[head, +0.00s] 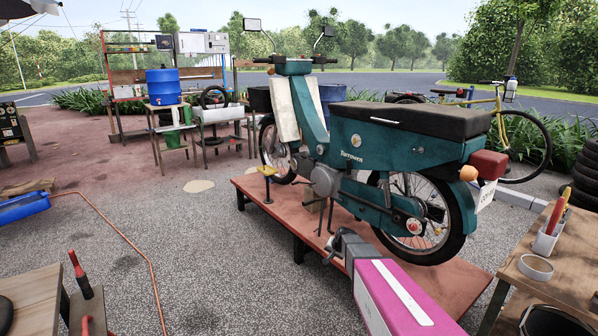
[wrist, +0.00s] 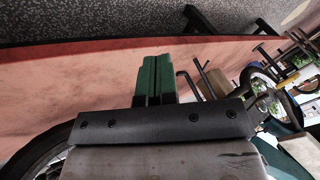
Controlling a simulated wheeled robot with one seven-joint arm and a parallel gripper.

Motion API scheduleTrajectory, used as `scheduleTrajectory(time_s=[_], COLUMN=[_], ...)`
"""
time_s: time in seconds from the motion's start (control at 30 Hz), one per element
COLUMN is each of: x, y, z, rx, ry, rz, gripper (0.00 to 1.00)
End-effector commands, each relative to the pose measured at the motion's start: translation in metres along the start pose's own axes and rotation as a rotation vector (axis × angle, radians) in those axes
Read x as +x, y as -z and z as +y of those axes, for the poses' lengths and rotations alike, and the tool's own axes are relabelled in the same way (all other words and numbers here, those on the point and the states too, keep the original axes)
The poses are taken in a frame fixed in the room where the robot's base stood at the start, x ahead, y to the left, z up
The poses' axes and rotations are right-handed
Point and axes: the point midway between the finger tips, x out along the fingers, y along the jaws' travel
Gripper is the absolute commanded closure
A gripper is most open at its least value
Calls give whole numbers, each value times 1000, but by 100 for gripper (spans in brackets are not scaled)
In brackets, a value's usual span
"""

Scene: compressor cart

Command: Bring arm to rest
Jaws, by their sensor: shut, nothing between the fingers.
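My gripper (head: 346,244) is at the end of my pink and white arm, low in the middle of the head view. It appears beside the near side of the teal moped (head: 400,150), close to the rear wheel and footrest area. In the wrist view, the two green fingers of my gripper (wrist: 157,60) are together, with nothing between them. They point over the reddish platform (wrist: 60,75). Whether the gripper touches the moped or platform cannot be told.
The moped stands on the low platform (head: 262,192). A wooden bench (head: 570,255) with a tape roll (head: 536,268) is at the right, and another bench (head: 30,303) is at the lower left. An orange hose (head: 125,235) lies on the open gravel between the left bench and platform.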

Motion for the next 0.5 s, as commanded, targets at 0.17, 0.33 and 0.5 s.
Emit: scheduleTrajectory(time_s=[0.17,0.33,0.5], x=[-94,-167,-216], y=[-91,-160,-202], z=[27,55,75], rx=[-173,-310,-395], ry=[-115,-225,-303], rz=[-134,-258,-347], gripper=[100,100,100])
